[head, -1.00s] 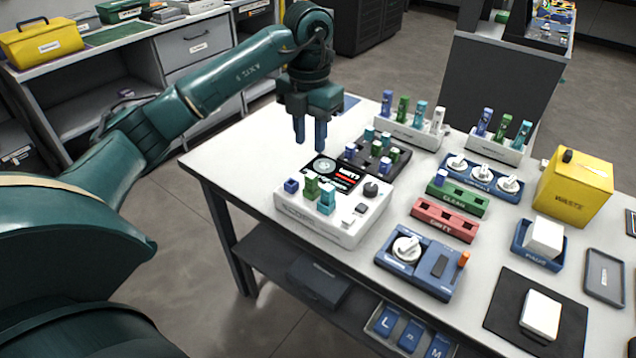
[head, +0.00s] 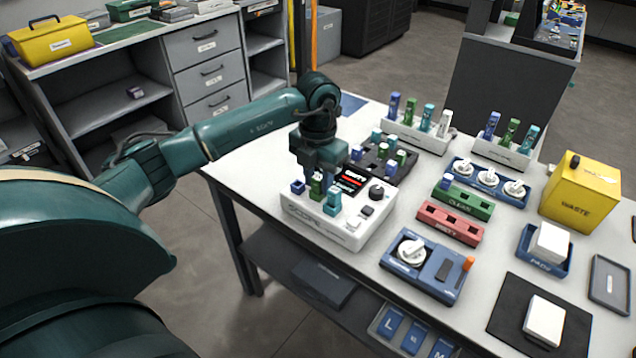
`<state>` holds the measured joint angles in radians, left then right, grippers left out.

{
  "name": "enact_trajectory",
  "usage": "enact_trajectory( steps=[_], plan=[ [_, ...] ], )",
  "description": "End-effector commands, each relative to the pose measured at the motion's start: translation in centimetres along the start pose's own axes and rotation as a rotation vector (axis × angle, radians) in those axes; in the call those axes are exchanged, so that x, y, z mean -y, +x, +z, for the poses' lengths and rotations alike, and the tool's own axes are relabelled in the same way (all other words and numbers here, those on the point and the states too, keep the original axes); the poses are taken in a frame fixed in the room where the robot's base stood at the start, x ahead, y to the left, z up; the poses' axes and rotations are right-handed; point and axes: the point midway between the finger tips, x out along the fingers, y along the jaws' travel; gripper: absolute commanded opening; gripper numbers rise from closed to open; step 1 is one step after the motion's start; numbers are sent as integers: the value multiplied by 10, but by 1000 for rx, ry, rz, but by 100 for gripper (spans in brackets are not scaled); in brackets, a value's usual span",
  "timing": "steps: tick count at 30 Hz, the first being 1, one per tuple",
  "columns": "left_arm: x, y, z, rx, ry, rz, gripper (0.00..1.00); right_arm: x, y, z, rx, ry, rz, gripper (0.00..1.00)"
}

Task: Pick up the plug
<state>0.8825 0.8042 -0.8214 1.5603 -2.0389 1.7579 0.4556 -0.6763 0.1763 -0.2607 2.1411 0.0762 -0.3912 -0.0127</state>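The white scope box (head: 325,230) stands at the table's left front edge. A blue plug (head: 297,187), a green plug (head: 316,187) and a teal plug (head: 332,203) stand upright on it. My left gripper (head: 317,182) points down over the scope, with its fingertips at the green plug. The fingers overlap the plug in this view, so I cannot tell whether they are closed on it or still apart. The scope's dark screen is partly hidden by the gripper. My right gripper is not in view.
Behind the scope is a dark block with several plugs (head: 382,158). To the right are the green rack (head: 462,204), red rack (head: 449,224), blue device with a white reel (head: 428,268) and yellow waste box (head: 580,195). White plug racks (head: 418,138) stand at the back.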

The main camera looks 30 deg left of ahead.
Motion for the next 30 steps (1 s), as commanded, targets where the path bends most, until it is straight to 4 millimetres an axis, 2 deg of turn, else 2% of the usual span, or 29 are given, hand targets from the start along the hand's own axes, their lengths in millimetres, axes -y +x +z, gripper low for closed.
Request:
enact_trajectory(
  steps=[2,11,19,23,30],
  plan=[
    [0,0,0,0,0,0,28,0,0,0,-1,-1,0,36],
    [0,0,0,0,0,0,4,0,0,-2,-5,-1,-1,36],
    [0,-4,0,1,0,0,3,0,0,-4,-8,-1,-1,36],
    [0,-20,1,4,0,0,3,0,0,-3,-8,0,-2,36],
    [0,-69,1,5,0,0,3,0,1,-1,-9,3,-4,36]
  ],
)
